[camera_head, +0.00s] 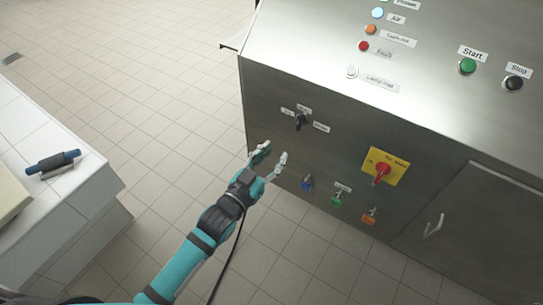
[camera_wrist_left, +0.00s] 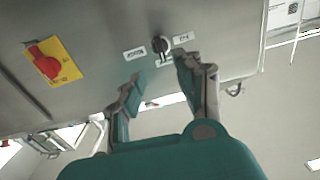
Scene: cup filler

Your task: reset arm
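My left gripper (camera_head: 269,160) is in front of the metal control cabinet (camera_head: 275,95), below a black selector knob (camera_head: 302,121) with labels around it. Its two fingers are spread apart with nothing between them. In the left wrist view the gripper (camera_wrist_left: 160,90) is also open, its fingers pointing toward the cabinet face, and the black knob (camera_wrist_left: 160,45) shows just beyond the fingertips. I cannot tell whether a finger touches the cabinet. My left arm, teal and black, reaches in from the bottom left in the head view. My right gripper is not in view.
The cabinet front carries a red rotary switch on a yellow plate (camera_head: 384,168) and blue (camera_head: 307,183), green (camera_head: 336,199) and orange (camera_head: 369,216) fittings. Start (camera_head: 467,66) and Stop (camera_head: 514,83) buttons sit on top. A white tiled counter (camera_head: 85,175) stands at left. Tiled floor between is clear.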

